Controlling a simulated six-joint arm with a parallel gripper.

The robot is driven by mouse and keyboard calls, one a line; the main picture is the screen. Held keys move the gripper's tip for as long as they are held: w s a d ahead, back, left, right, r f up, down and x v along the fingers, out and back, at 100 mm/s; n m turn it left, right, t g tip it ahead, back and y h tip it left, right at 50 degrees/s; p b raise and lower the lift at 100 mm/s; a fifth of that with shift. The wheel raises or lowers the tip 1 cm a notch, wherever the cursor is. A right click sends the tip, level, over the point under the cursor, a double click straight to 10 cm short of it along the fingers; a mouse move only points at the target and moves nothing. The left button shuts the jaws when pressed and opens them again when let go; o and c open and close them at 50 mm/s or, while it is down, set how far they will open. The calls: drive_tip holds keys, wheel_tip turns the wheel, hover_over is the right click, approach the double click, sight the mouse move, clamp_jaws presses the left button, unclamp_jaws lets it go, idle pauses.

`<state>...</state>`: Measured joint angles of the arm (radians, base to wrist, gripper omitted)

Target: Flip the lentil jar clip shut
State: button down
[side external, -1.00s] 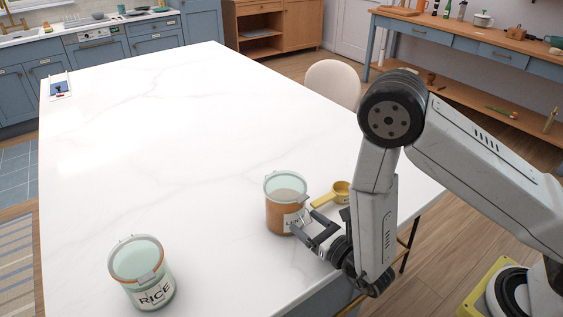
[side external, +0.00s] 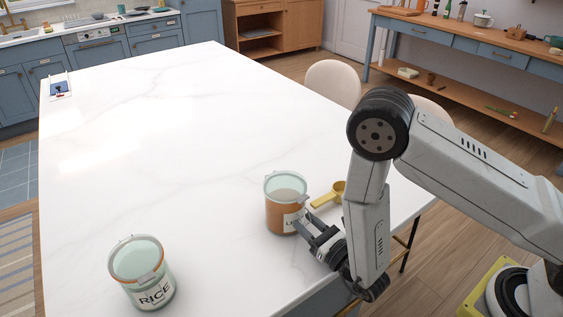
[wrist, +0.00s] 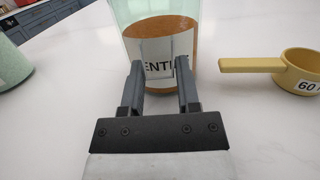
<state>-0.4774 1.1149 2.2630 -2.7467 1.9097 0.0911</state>
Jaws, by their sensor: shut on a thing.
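The lentil jar (side external: 282,215) is clear glass with orange-brown contents and a pale lid, upright on the white counter. In the wrist view the jar (wrist: 190,28) stands straight ahead, its label partly covered by my fingers and the clip. The grey clip (wrist: 157,56) hangs on the jar's near side, in front of the label. My gripper (wrist: 160,68) is shut on the clip, one finger on each side. In the side view my gripper (side external: 303,216) reaches the jar from the right. Whether the clip is latched cannot be told.
A yellow measuring scoop (side external: 329,196) lies just right of the jar, its handle (wrist: 248,65) close to my right finger. A rice jar (side external: 143,274) stands at the front left. The white counter (side external: 180,150) behind the jars is mostly clear.

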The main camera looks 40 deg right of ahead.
drive_tip(key=shift+c, duration=1.6)
unclamp_jaws()
drive_tip(key=shift+s, duration=0.1)
drive_tip(key=shift+s+d+f, duration=0.1)
drive_tip(key=shift+s+f, duration=0.05)
drive_tip(key=shift+s, duration=0.45)
drive_tip(key=shift+s+f, duration=0.1)
drive_tip(key=shift+s, duration=0.5)
drive_tip(key=shift+s+r, duration=0.2)
drive_tip(key=shift+s, duration=0.05)
wheel_tip(320, 180, up, 7)
drive_tip(key=shift+f, duration=0.15)
